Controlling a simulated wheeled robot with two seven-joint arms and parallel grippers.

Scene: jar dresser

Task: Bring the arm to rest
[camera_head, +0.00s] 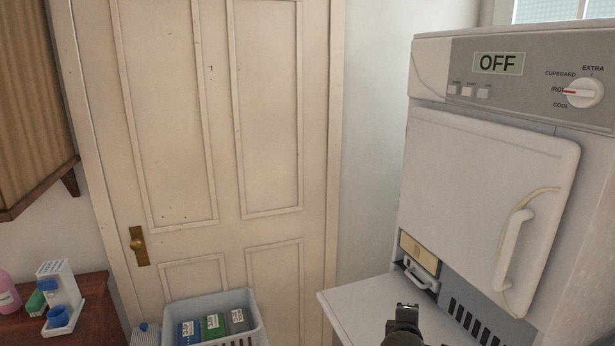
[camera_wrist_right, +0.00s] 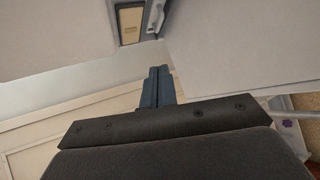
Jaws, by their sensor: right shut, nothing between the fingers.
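My right gripper (camera_head: 407,308) shows at the bottom of the head view, in front of the white dryer (camera_head: 488,160). Only its dark tip and part of the wrist are in view there. In the right wrist view my right gripper (camera_wrist_right: 158,72) has its two fingers together, with nothing between them. It points toward the dryer's lower front, near a beige label panel (camera_wrist_right: 130,22). My left gripper is in neither view.
The dryer door, with its curved handle (camera_head: 515,248), looks closed, and the display reads OFF. A white surface (camera_head: 365,310) juts out below it. A basket (camera_head: 258,322) with several packs stands before the panelled door (camera_head: 200,120). A wooden dresser (camera_head: 92,305) with bottles is at left.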

